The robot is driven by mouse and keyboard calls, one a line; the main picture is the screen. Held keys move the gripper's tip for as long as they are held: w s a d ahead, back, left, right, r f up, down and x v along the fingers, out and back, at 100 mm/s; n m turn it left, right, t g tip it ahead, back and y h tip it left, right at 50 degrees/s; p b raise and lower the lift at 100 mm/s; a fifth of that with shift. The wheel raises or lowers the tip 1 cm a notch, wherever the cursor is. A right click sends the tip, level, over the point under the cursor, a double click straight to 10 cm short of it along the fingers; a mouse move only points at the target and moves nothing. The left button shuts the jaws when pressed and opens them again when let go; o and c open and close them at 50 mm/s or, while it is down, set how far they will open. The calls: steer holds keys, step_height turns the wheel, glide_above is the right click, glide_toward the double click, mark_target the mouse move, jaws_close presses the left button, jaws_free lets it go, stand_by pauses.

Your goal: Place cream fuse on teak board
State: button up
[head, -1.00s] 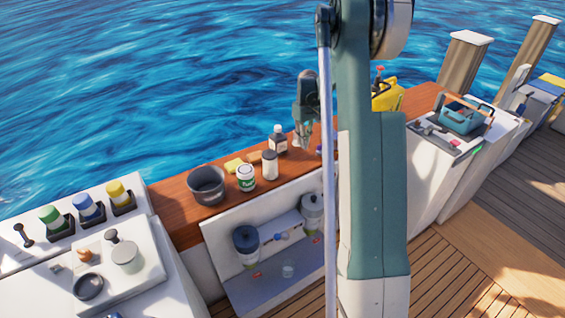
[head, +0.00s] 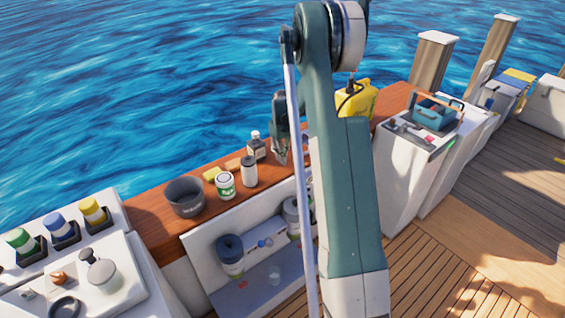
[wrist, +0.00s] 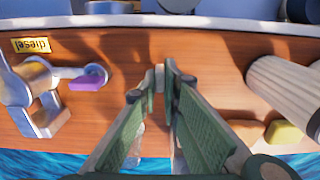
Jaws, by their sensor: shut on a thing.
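My gripper (wrist: 163,80) is shut on the small cream fuse (wrist: 157,77), which shows as a pale stub between the fingertips in the wrist view. The teak board (wrist: 205,52) is the brown wooden top beneath it. A bare stretch of board lies right around the fingertips. Whether the fuse touches the wood or hangs just above it, I cannot tell. In the head view my gripper (head: 281,158) points down over the teak board (head: 152,212), right of a dark bottle. The fuse is too small to make out there.
In the wrist view a ribbed pale container (wrist: 285,88) and a yellow block (wrist: 285,132) stand right; a metal fitting (wrist: 28,85) and a purple piece (wrist: 90,84) lie left. In the head view a grey bucket (head: 186,198), white jar (head: 225,186) and dark bottle (head: 256,147) stand on the board.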

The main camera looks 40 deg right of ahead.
steer(key=shift+f, duration=1.3)
steer(key=shift+f+b, duration=0.15)
steer(key=shift+b, duration=0.15)
steer(key=o, duration=0.7)
steer(key=shift+r, duration=0.2)
step_height(320, 180, up, 12)
steer(key=shift+f+p, duration=0.1)
steer(key=shift+p, duration=0.9)
steer(key=shift+a, duration=0.1)
